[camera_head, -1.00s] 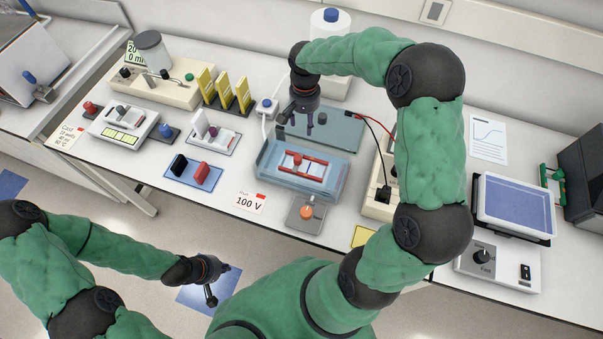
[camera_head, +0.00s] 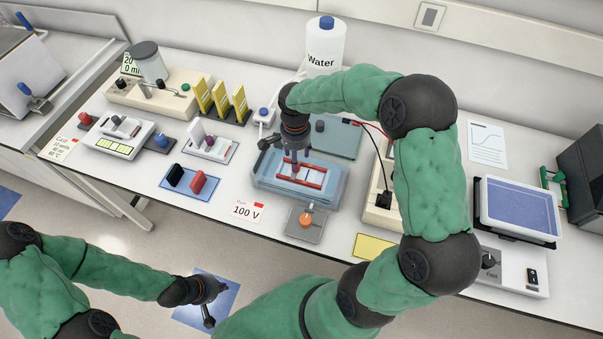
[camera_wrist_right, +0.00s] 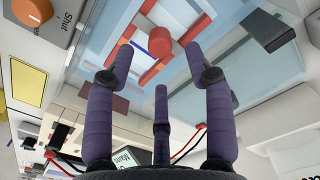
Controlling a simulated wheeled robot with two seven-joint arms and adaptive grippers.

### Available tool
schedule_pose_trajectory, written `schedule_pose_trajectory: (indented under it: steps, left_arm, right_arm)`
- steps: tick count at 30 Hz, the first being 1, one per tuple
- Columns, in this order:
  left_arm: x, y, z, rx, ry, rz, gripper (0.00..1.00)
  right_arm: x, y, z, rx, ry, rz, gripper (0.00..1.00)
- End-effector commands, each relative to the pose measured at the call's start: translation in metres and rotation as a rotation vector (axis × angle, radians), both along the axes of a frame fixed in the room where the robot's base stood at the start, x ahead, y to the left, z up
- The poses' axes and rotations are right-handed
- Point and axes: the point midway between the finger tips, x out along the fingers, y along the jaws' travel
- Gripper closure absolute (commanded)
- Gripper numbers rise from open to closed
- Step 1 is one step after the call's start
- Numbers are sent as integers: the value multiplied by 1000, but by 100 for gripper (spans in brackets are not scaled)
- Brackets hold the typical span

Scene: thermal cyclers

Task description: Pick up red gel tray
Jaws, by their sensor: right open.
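The red gel tray (camera_head: 313,184) has a pale middle and red edge strips, and sits inside the clear blue gel box (camera_head: 262,184). My right gripper (camera_head: 294,168) is over the tray, partly covering it. In the right wrist view, the tray's round red knob (camera_wrist_right: 160,40) shows just beyond and between the spread purple fingertips of the open right gripper (camera_wrist_right: 160,65). The fingers are apart from the knob. My left gripper (camera_head: 215,300) hangs in front of the bench over the floor, its fingers apart and empty.
The box's blue lid (camera_head: 342,142) lies behind the box. An orange-knobbed device (camera_head: 305,220) stands in front. A blue mat with black and red blocks (camera_head: 190,195) and a 100 V card (camera_head: 248,210) are left. A power supply (camera_head: 378,215) stands right, and a water bottle (camera_head: 325,45) behind.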

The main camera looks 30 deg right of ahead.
Motion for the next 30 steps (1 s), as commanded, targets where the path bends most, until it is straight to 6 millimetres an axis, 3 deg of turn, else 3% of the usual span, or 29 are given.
schedule_pose_trajectory:
  steps: [12,20,26,30]
  left_arm:
    - [0,0,-5,0,0,0,100]
    - [0,0,-5,0,0,0,100]
    - [0,0,-5,0,0,0,100]
    - [0,0,-5,0,0,0,100]
  right_arm:
    - [1,0,-47,0,2,1,46]
    - [1,0,-51,0,-1,1,46]
    - [1,0,-51,0,0,1,97]
    - [1,0,-51,-1,-1,1,100]
